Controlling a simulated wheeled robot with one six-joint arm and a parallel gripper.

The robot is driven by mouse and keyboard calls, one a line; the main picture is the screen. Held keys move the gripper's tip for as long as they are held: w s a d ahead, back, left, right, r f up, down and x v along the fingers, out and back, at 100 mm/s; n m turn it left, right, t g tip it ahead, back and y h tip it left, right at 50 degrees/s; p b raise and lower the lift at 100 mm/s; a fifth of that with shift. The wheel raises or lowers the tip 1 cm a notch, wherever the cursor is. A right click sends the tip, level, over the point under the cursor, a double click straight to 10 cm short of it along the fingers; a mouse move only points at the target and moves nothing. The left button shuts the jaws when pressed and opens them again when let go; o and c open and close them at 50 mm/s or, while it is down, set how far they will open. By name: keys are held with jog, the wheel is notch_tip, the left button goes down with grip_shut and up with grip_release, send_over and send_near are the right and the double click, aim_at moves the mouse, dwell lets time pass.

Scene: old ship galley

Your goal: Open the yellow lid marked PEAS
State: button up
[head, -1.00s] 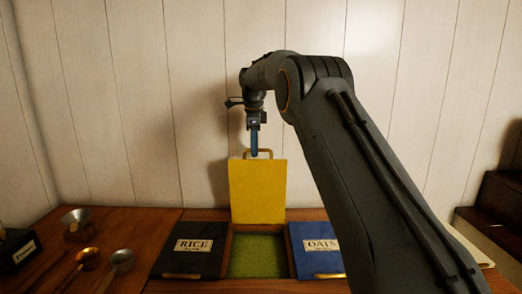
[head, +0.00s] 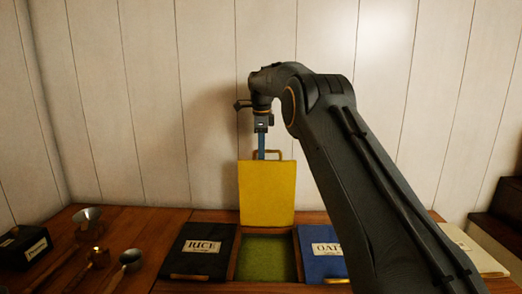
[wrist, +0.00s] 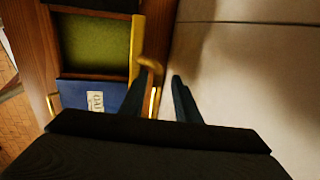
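The yellow lid (head: 267,193) stands upright at the back of its open bin, its plain inner face toward the head camera; no PEAS marking shows. Its handle (head: 268,153) is at the top edge. The open bin (head: 265,258) shows green contents, also seen in the wrist view (wrist: 95,45). My gripper (head: 261,153) points down at the lid's top edge, its fingertips partly behind the lid and handle. In the wrist view my gripper (wrist: 163,76) has its two fingers apart, with the handle (wrist: 152,65) by the tip of the left finger; I cannot tell whether they touch.
The dark RICE lid (head: 202,250) is shut at left, and the blue OATS lid (head: 322,255) is shut at right, partly behind my arm. Metal scoops (head: 131,260) and a small black box (head: 24,247) lie on the counter at left. A pale wall (head: 190,90) rises close behind the lid.

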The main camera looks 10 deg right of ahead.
jog(key=shift+d, duration=0.25)
notch_tip(320, 180, up, 8)
jog(key=s+b, duration=0.1)
jog(key=b, duration=0.1)
jog(key=shift+s+a, duration=0.2)
jog(key=shift+s, duration=0.05)
